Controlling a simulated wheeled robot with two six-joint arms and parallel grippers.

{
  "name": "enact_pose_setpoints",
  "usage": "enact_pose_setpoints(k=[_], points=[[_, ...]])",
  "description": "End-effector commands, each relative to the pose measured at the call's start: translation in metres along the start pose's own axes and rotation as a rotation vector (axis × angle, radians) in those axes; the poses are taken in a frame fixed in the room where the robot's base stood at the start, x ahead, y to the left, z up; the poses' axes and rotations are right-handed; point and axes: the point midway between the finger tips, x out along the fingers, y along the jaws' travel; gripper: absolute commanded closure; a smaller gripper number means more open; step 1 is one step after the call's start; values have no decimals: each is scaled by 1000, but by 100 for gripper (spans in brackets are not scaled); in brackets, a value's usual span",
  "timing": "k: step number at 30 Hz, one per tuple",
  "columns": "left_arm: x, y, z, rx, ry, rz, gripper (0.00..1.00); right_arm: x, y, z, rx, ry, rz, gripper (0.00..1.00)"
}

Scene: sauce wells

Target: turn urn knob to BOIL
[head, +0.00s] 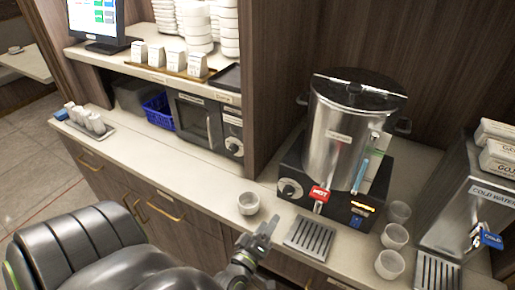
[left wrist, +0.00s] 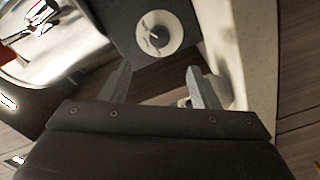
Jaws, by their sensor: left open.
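The steel urn (head: 345,135) stands on a dark base on the counter, right of centre in the head view. Its knob (head: 290,188) is on a pale round dial at the left of the base front. In the left wrist view the dark knob (left wrist: 157,33) sits on its dial, beyond the fingertips. My left gripper (head: 268,232) is open and empty, in front of the counter edge, below and left of the knob and apart from it. Its two fingers show in the left wrist view (left wrist: 156,75). The dial lettering is too small to read. My right gripper is not in view.
A white cup (head: 249,203) stands close to my left gripper. A drip grille (head: 310,236) lies before the urn's red HOT tap (head: 319,194). Several cups (head: 390,264) stand to the right, beside a cold water dispenser (head: 462,205). A microwave (head: 208,125) is at left.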

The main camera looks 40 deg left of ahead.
Motion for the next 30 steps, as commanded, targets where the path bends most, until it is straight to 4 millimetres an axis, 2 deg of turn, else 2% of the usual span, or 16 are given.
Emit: enact_pose_setpoints(k=[1,4,12,30], points=[[-10,-6,4,-3,1,-2,45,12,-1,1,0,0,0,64],[-25,-6,3,-2,2,-3,45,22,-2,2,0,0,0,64],[-48,-3,2,-1,0,-1,45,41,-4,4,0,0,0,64],[-53,0,0,-1,0,-1,45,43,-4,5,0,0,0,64]])
